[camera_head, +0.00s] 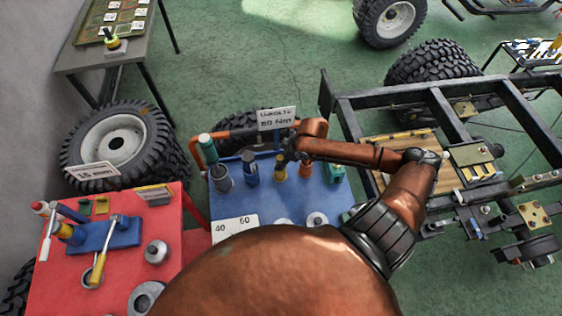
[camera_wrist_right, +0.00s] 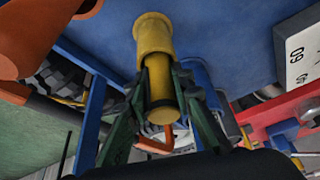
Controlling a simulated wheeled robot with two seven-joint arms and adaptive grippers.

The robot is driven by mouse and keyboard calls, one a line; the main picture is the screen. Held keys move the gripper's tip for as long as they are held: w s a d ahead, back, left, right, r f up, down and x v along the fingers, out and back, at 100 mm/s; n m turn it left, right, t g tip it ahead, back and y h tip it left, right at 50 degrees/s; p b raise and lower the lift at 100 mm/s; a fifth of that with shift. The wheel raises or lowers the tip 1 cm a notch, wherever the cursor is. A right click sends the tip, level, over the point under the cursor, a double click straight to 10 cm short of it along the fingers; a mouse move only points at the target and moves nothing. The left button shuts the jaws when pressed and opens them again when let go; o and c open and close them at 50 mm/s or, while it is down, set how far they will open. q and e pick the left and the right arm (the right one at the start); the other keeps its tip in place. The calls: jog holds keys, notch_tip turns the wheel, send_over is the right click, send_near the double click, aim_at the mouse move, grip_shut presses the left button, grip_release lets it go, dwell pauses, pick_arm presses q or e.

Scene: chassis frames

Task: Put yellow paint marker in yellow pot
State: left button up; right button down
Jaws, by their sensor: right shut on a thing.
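The yellow pot (camera_head: 280,172) stands on the blue table among other coloured pots. In the right wrist view the yellow pot (camera_wrist_right: 152,36) is the wider cylinder, and the yellow paint marker (camera_wrist_right: 161,88) reaches from its mouth towards the camera. The marker looks partly inside the pot and lined up with it; how deep it sits is hidden. My right gripper (camera_head: 291,154) is just above the pot, and in the wrist view its fingers (camera_wrist_right: 160,78) close around the marker from both sides. In the head view the gripper hides the marker. My left gripper is out of view.
On the blue table (camera_head: 243,202), a grey pot (camera_head: 223,180), a blue pot (camera_head: 251,170) and an orange pot (camera_head: 306,168) stand near the gripper. A red table (camera_head: 185,215) with tools is at left. A vehicle chassis frame (camera_head: 390,98) is at right.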

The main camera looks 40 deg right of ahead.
jog(key=c, duration=1.8)
grip_release()
jog(key=shift+c, duration=0.2)
jog(key=shift+o, duration=0.8)
jog(key=shift+r, duration=0.1)
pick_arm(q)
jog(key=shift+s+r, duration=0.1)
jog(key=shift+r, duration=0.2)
pick_arm(e)
jog(key=v, duration=1.2)
pick_arm(q)
jog(key=shift+p, duration=0.3)
